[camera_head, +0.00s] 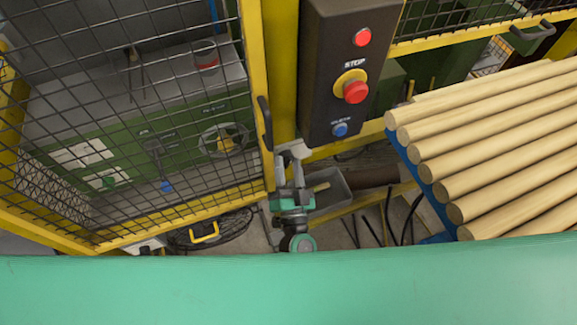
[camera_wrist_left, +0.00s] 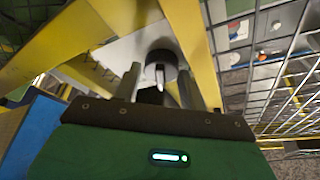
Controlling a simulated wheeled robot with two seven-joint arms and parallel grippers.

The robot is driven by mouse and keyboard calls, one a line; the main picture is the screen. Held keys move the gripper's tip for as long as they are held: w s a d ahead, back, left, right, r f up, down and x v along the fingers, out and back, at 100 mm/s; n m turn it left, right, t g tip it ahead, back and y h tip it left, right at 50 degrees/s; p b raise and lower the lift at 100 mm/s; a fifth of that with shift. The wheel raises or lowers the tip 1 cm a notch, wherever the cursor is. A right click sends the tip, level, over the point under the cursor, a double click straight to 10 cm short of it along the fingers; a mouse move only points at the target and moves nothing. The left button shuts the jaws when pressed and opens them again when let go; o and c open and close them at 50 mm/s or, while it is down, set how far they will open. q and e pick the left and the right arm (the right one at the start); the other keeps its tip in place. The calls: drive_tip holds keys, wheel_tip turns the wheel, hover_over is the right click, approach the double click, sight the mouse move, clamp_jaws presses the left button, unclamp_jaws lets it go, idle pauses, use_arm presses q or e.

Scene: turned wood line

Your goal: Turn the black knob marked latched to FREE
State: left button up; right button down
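The black knob (camera_wrist_left: 161,62) shows in the left wrist view as a round dark cap with a white pointer bar, on a pale surface between yellow beams. Its lettering cannot be read. I cannot make it out in the head view. My left gripper (camera_head: 291,156) is below the dark control box, beside the yellow fence post. In the left wrist view its two fingers (camera_wrist_left: 159,78) stand apart, one on each side of the knob in the picture. I cannot tell whether they touch it. My right gripper is not in view.
The control box (camera_head: 318,95) carries a red lamp, a red stop button (camera_head: 355,91) and a blue button (camera_head: 340,129). A mesh gate (camera_head: 130,130) with a black handle (camera_head: 264,122) stands left. Wooden rods (camera_head: 500,140) lie on a blue rack at right. A grey tray (camera_head: 335,194) sits below.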

use_arm(q)
drive_tip(key=shift+o, duration=1.3)
drive_tip(key=shift+r, duration=0.1)
drive_tip(key=shift+w, duration=0.1)
